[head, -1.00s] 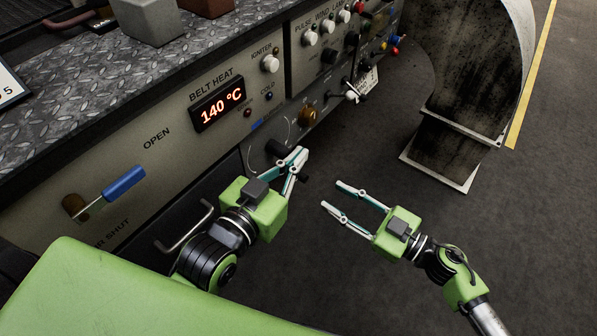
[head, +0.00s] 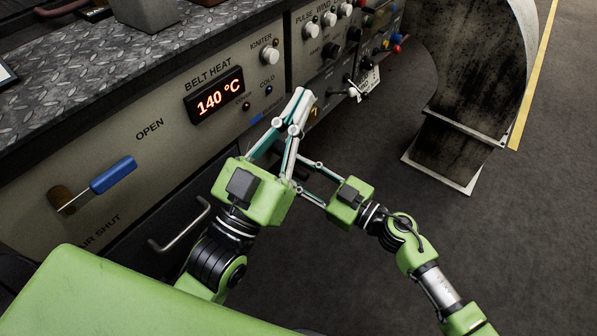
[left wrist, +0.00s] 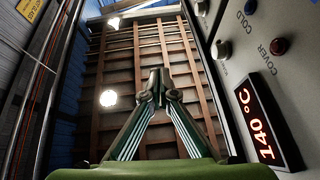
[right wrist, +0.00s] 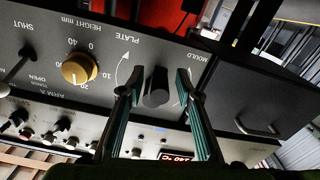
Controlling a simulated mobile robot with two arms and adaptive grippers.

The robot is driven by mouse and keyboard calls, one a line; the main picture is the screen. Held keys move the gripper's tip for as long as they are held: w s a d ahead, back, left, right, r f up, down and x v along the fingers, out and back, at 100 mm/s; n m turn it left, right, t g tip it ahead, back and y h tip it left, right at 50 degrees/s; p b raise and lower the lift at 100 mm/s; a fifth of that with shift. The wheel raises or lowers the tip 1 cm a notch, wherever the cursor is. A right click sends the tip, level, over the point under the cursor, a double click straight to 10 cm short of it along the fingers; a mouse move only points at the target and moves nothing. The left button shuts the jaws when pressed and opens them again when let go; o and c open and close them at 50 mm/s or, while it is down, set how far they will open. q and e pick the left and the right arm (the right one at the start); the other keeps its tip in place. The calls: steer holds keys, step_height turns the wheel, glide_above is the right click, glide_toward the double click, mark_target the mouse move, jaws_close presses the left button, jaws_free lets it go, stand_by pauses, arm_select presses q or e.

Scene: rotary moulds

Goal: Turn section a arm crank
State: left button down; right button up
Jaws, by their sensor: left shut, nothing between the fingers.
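A black cylindrical handle (right wrist: 156,88) stands out from the panel beside a curved arrow in the right wrist view; I take it for the crank, but no label naming it is readable. My right gripper (right wrist: 160,76) is open, with one finger on each side of this handle; I cannot tell if they touch it. In the head view, its fingertips and the handle are hidden behind my left gripper (head: 303,96).
A brass dial (right wrist: 79,68) with a plate height scale is beside the handle. The belt heat display (head: 215,98) reads 140 °C. A blue-handled lever (head: 113,175) and a drawer handle (head: 180,227) are at left. A curved metal duct (head: 480,80) stands right; the floor between is clear.

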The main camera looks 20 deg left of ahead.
jaws_close()
